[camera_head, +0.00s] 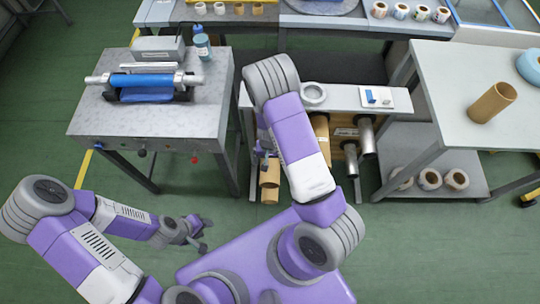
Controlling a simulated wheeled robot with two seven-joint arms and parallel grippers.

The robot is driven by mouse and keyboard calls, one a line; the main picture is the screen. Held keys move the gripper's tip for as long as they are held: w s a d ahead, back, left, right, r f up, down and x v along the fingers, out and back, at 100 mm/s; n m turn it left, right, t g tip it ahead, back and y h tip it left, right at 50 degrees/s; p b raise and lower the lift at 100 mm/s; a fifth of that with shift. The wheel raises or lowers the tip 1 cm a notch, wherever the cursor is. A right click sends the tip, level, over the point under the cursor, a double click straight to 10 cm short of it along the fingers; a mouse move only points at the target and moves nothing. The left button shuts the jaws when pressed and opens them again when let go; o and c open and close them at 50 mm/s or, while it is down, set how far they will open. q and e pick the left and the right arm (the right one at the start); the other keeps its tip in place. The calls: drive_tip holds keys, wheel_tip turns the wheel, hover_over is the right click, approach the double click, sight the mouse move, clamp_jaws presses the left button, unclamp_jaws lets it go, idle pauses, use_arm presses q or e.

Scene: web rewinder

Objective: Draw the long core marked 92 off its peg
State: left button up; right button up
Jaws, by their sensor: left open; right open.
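A rack (348,105) stands in front of me with pegs on its front side. A tan cardboard core (269,184) sticks out toward me at its left. Another tan core (320,126) shows right of my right arm, partly hidden by it. The number 92 is not legible on either core. My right gripper (265,157) is open, pointing down close to the left core's upper end; I cannot tell whether it touches. My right arm hides part of the rack. My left gripper (203,235) is open and empty, low over the floor side at the left.
Bare metal pegs (366,137) stick out at the rack's right. A grey table (210,95) with a blue roller (142,80) stands left. A table at right (440,70) holds an upright core (492,103), with several short rolls (430,179) on its lower shelf. Green floor is free between.

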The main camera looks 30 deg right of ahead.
sight(270, 167)
drive_tip(key=shift+w+d, duration=0.15)
drive_tip(key=shift+w, duration=0.1)
drive_tip(key=shift+f, duration=0.1)
wheel_tip(270, 167, down, 13)
drive_tip(key=b, duration=1.1)
drive_tip(key=shift+r, duration=0.2)
drive_tip(key=c, duration=1)
drive_tip(key=shift+r, duration=0.1)
drive_tip(key=shift+c, duration=0.3)
drive_tip(key=shift+r, duration=0.15)
